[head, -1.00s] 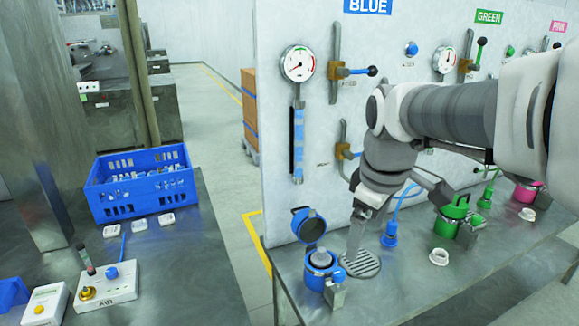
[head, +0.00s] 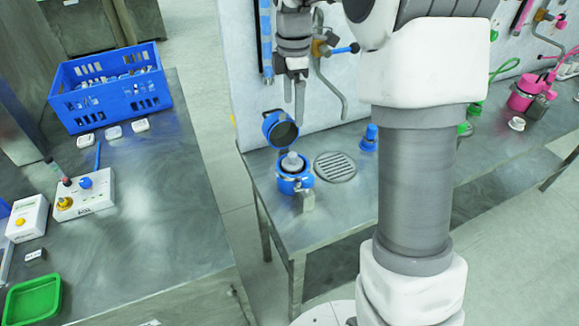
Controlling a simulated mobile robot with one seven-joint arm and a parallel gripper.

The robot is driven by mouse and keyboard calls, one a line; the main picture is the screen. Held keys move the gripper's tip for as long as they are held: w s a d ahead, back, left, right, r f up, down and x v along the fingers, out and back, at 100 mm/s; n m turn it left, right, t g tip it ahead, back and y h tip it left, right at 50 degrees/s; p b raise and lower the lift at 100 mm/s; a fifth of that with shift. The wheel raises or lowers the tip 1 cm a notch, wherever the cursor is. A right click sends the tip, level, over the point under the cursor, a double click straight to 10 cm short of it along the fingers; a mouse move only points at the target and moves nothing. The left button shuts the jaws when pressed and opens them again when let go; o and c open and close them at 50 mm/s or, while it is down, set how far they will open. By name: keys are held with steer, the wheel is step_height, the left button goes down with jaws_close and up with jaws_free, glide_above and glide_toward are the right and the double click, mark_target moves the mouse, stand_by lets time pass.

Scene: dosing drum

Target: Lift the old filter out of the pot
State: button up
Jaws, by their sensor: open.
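The blue pot (head: 294,180) stands on the steel bench near its left end. Its blue lid (head: 280,129) is swung open toward the back. A pale grey filter (head: 292,162) sits in the pot, with its rounded top showing above the rim. My gripper (head: 299,104) hangs above and behind the pot, in front of the white panel, with its fingers pointing down. It is open and apart from the pot and the filter. My arm covers part of the bench to the right.
A round drain grate (head: 335,167) lies right of the pot, with a blue fitting (head: 370,138) beyond it. On the left table stand a blue crate (head: 110,87), a control box (head: 84,196) and a green tray (head: 33,299). A floor gap separates table and bench.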

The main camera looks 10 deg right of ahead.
glide_toward(292, 154)
step_height(292, 154, down, 5)
steer(key=shift+s+f, duration=0.15)
steer(key=shift+f, duration=2.7)
jaws_close()
